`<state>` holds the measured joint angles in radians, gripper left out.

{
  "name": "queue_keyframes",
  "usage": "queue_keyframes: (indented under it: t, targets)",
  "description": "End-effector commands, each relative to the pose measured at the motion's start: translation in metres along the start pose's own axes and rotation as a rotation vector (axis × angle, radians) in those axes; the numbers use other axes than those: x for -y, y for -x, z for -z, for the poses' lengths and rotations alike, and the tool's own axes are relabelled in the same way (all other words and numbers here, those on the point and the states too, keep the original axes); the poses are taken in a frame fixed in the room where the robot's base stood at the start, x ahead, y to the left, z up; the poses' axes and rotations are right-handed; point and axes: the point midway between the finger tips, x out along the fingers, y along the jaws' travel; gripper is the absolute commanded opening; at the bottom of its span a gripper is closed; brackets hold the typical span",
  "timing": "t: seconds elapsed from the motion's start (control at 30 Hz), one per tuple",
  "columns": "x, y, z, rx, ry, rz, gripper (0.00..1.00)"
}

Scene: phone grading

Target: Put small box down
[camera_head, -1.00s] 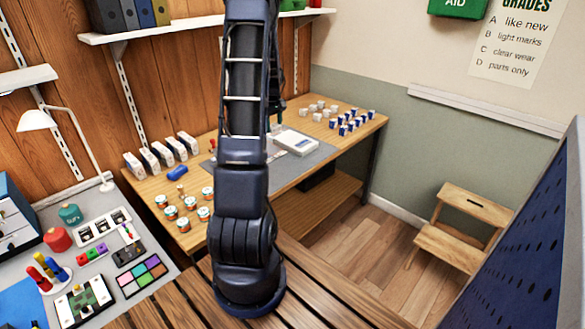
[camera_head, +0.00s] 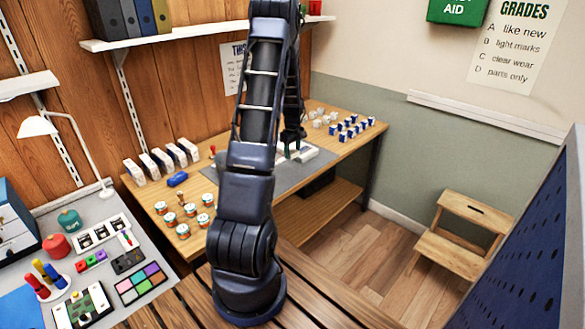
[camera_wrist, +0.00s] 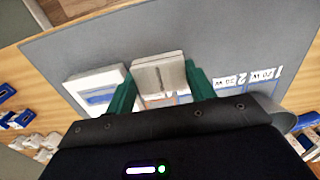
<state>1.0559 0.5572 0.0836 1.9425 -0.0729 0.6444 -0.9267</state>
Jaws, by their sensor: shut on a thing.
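The small box (camera_wrist: 160,75) is pale, with a groove down its top face, and sits between the two green fingers of my gripper (camera_wrist: 161,88) in the wrist view. The fingers are shut on its sides. In the wrist view the device (camera_wrist: 97,88) lies just left of the box. Whether the box touches the mat is unclear.
Printed labels (camera_wrist: 245,79) run along the mat right of the box. Small white boxes (camera_head: 325,118) and blue-and-white boxes (camera_head: 352,128) stand at the desk's back right. Several tins (camera_head: 183,231) and upright cartons (camera_head: 162,160) stand on the left. The mat's front is bare.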

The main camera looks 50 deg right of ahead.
Motion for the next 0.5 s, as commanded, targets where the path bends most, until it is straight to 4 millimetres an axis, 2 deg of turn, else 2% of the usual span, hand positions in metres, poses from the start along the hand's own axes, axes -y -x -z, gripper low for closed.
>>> queue_keyframes:
  t: [0.03, 0.2, 0.5]
  targets:
    - [0.001, -0.012, 0.0, 0.002, 0.0, 0.004, 0.32]
    - [0.0, -0.037, 0.0, 0.001, 0.0, 0.001, 0.32]
    - [0.0, -0.056, 0.0, 0.001, 0.0, 0.001, 0.32]
